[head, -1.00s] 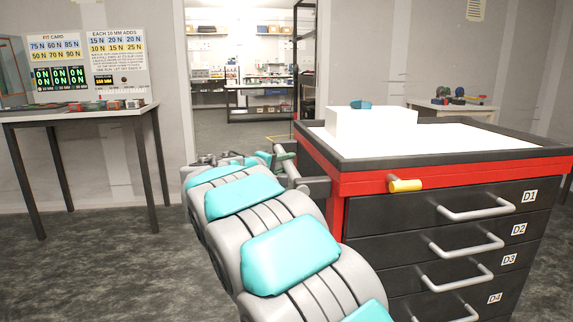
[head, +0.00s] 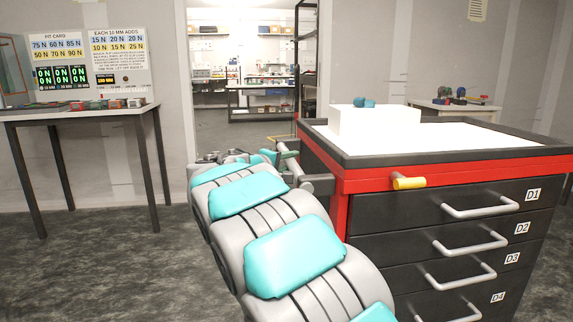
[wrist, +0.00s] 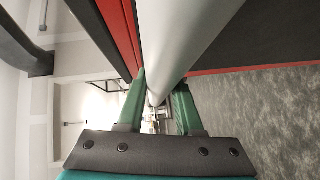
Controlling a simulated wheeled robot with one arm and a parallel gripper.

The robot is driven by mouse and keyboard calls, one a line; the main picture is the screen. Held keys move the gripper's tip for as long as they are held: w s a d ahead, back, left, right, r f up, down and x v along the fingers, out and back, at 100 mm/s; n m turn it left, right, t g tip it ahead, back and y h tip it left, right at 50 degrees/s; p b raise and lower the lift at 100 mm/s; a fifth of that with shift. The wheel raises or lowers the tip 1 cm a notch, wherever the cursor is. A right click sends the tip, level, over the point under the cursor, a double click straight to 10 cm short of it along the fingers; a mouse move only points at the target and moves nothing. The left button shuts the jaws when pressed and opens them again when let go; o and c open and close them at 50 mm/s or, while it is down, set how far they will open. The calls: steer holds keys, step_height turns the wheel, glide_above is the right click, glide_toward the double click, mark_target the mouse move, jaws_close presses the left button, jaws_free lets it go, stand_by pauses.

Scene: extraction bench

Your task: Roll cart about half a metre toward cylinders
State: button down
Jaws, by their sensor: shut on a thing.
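The cart (head: 372,183) is a red and black drawer cabinet with a white top, filling the right half of the head view. Its drawers carry labels D1 to D4. A grey bar handle (head: 318,183) juts from its left side; in the wrist view the handle (wrist: 180,40) runs between my green fingers. My gripper (wrist: 161,102) is shut on this bar. In the head view my gripper (head: 287,150) is small and partly hidden behind my arm. I cannot make out any cylinders for certain.
A white box (head: 375,122) stands on the cart top, with small blue pieces showing at its upper edge. A table (head: 80,116) with a fit card stands left. An open doorway (head: 240,115) lies behind. A small table (head: 470,107) stands back right. Grey floor is clear at left.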

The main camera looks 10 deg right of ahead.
steer(key=d+b, duration=0.5)
steer(key=d, duration=2.1)
steer(key=shift+s+d+b, duration=0.1)
steer(key=shift+s+b, duration=0.05)
steer(key=shift+b, duration=0.15)
steer(key=d+p, duration=0.3)
steer(key=d, duration=1.8)
steer(key=shift+d+r+p, duration=0.15)
steer(key=shift+d+p, duration=0.2)
steer(key=shift+d, duration=0.8)
steer(key=c, duration=0.6)
jaws_free()
steer(key=shift+b+v, duration=1.15)
steer(key=shift+v, duration=2.4)
steer(key=shift+s+a, duration=0.15)
steer(key=shift+a, duration=0.15)
